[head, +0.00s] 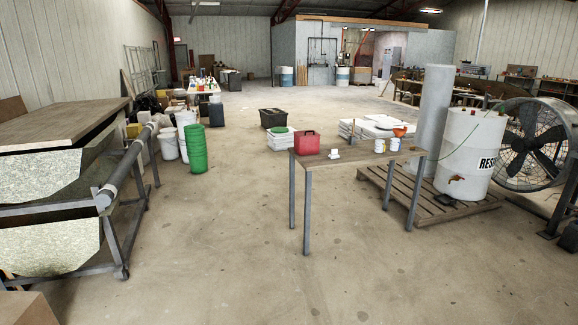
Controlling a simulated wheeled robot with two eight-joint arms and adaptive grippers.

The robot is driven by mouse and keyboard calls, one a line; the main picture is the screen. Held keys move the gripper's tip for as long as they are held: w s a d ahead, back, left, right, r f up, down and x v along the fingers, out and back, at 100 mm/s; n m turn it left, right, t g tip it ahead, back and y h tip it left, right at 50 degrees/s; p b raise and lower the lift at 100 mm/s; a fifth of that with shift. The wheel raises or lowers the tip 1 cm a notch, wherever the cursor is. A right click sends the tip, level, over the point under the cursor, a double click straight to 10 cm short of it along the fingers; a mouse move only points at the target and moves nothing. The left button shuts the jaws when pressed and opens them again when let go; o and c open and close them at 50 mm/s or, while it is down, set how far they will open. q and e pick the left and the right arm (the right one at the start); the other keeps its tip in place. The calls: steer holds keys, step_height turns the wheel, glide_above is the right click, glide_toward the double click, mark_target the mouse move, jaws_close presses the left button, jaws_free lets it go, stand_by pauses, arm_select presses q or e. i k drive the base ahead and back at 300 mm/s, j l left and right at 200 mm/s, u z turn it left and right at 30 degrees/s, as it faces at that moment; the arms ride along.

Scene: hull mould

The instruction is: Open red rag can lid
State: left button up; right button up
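A red container (306,142) with what looks like a handle on top stands upright at the left end of a wooden-topped table (345,161). It is small in the head view, and I cannot tell whether it is the rag can or where its lid is. No other clearly red can shows nearby. Neither of my grippers is in view, and nothing touches the red container.
Small white cups (394,143) and an orange funnel-like item (400,131) sit on the table. A pallet (430,200) with a white drum (470,152) and a large fan (533,145) stand right. A mould rack (105,200) is left. The middle floor is clear.

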mark_target(302, 134)
steer(key=i, duration=2.5)
steer(key=i+u, duration=0.1)
steer(key=i, duration=0.5)
steer(key=i+l+u, duration=0.1)
steer(key=i, duration=0.5)
steer(key=i+l, duration=0.15)
steer(key=i, duration=0.45)
steer(key=i+l+u, duration=0.15)
steer(key=i, duration=0.45)
